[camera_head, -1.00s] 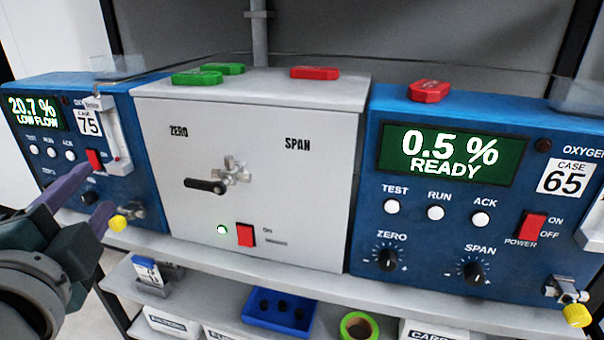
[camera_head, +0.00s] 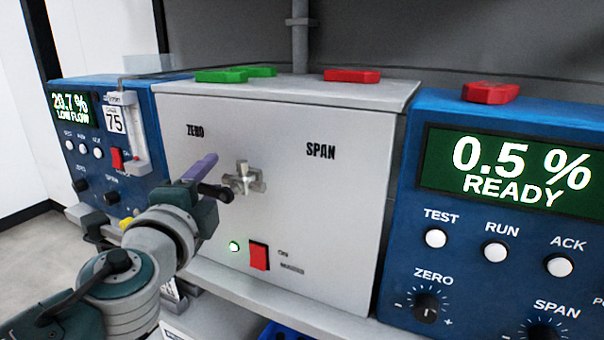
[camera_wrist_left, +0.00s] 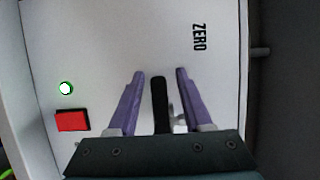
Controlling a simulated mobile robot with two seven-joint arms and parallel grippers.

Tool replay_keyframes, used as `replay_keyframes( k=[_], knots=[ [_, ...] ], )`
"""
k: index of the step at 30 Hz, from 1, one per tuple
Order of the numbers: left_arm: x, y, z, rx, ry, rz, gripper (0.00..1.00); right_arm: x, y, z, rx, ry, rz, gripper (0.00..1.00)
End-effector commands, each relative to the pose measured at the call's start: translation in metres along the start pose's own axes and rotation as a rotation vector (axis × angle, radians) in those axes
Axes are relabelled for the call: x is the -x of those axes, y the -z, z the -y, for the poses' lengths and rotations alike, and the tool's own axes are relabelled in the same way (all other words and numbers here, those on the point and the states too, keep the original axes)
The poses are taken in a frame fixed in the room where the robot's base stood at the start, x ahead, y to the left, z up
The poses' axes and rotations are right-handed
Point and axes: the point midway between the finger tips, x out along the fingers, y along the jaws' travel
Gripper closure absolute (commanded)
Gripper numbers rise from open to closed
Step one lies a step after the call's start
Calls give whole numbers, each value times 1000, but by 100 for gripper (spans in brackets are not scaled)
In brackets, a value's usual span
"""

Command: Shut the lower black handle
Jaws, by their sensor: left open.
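A black lever handle (camera_head: 217,192) sits on a metal valve (camera_head: 246,179) on the front of the grey box (camera_head: 330,210). It points left in the head view. My left gripper (camera_head: 207,165) is at the handle, with one purple finger showing above it and the other hidden. In the left wrist view the open purple fingers (camera_wrist_left: 158,75) stand on either side of the black handle (camera_wrist_left: 160,102), with gaps showing. The valve is partly hidden behind the right finger there. No second black lever is clearly seen. My right gripper is out of view.
A lit green lamp (camera_head: 234,246) and a red switch (camera_head: 259,255) are below the valve. Blue analysers stand to the left (camera_head: 75,172) and right (camera_head: 400,215) of the box. Green tags (camera_head: 222,76) and a red tag (camera_head: 352,76) lie on top.

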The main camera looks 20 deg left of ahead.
Motion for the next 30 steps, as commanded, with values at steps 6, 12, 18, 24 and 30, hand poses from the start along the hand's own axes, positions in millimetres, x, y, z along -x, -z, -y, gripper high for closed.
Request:
replay_keyframes(
  k=[6,12,18,24,30],
  knots=[
    [-5,0,0,0,0,0,50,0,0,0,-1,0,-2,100],
    [-5,0,0,0,0,1,58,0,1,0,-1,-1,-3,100],
    [-5,0,0,0,0,1,80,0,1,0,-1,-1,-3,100],
    [-5,0,0,0,0,1,100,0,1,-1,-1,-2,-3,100],
    [-5,0,0,1,0,1,100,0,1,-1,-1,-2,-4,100]
  ],
)
